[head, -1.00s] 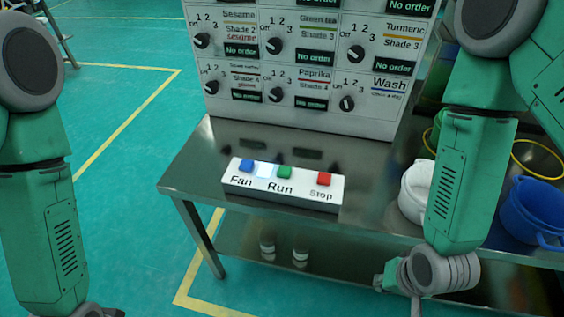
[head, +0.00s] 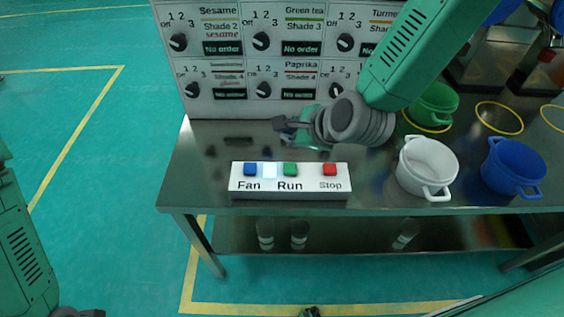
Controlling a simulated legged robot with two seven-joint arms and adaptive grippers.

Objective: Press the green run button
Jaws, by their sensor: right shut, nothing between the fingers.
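The green run button (head: 290,169) sits on a white control box (head: 290,183) on the steel table, above the label Run. A blue button (head: 250,169) and a lit white one (head: 270,170) are to its left, and a red Stop button (head: 329,169) is to its right. My right gripper (head: 281,124) is shut and empty. It is above and behind the box, in front of the dial panel, apart from the buttons. Only part of my left arm shows at the left edge; its fingers cannot be made out.
The dial panel (head: 262,105) stands at the back of the steel table (head: 190,178). A white pot (head: 427,165), a blue pot (head: 514,166) and a green pot (head: 436,102) stand to the right. The table top left of the box is clear.

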